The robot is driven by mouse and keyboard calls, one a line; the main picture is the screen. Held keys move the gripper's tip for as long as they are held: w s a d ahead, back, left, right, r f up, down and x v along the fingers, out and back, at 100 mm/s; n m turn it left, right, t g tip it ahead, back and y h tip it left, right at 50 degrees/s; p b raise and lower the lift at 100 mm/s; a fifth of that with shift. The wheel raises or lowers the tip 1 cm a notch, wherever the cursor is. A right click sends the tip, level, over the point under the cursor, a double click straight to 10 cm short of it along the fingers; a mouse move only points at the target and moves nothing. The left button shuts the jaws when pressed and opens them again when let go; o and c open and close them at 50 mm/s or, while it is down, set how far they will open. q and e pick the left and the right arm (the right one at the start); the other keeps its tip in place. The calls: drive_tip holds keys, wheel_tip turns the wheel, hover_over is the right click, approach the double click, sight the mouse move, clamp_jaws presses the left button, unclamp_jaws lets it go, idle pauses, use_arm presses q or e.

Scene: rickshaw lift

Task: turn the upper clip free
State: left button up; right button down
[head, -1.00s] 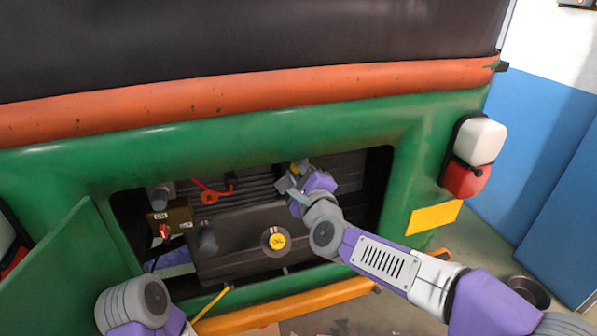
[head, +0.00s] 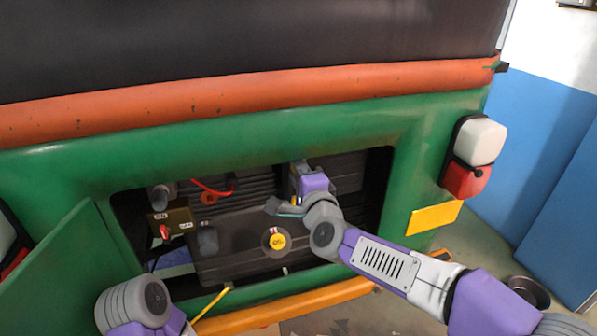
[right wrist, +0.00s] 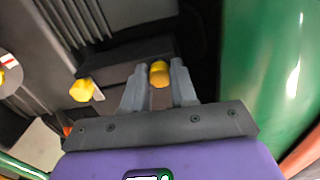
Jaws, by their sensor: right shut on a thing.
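The upper clip (right wrist: 158,73) is a small yellow knob between the two grey fingers of my right gripper (right wrist: 157,82) in the right wrist view. The fingers are shut on it, one on each side. A second yellow clip (right wrist: 82,90) is to the left of the gripper in that view, apart from it. In the head view my right gripper (head: 298,170) is inside the upper right part of the engine opening, and the clip is hidden there. My left gripper is out of view; only part of my left arm shows at the bottom left.
The green body (head: 240,137) frames the opening closely. A yellow oil cap (head: 277,241) is on the dark engine cover (head: 240,260). A red handle (head: 209,198) and a switch box (head: 170,224) are further left. The open green door (head: 70,265) is at the left.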

drive_tip(key=n+p, duration=0.2)
drive_tip(key=n, duration=0.9)
drive_tip(key=shift+n+p, duration=0.3)
idle(0.4)
drive_tip(key=c, duration=0.9)
unclamp_jaws()
drive_tip(key=v, duration=0.7)
drive_tip(key=shift+s+d, duration=0.1)
drive_tip(key=shift+s, duration=0.15)
